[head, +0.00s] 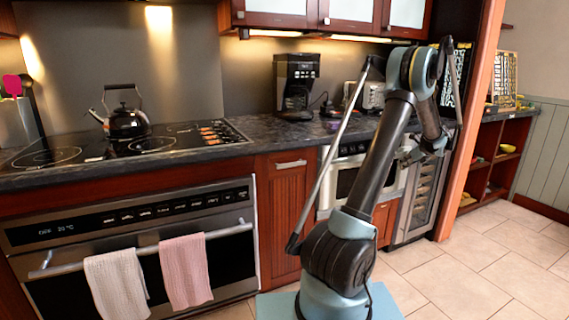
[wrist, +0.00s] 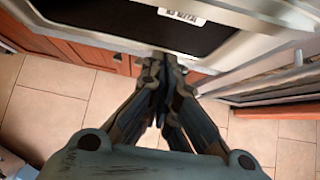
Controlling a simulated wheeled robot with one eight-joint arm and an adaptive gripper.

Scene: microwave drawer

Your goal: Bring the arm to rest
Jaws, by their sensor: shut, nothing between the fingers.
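My arm rises in the middle of the head view, bends at a high elbow and comes down on the right. The fingertips show just below the edge of a pale-framed appliance with a dark panel (wrist: 130,28). I cannot tell whether they touch it. In the head view the built-in microwave drawer (head: 344,180) is partly hidden behind my arm.
The counter (head: 262,128) carries a kettle (head: 126,122), a coffee maker (head: 296,85) and a toaster (head: 371,95). An oven (head: 230,255) with two towels stands at left, a wine cooler (head: 418,195) behind my gripper. The tiled floor (head: 505,245) at right is clear.

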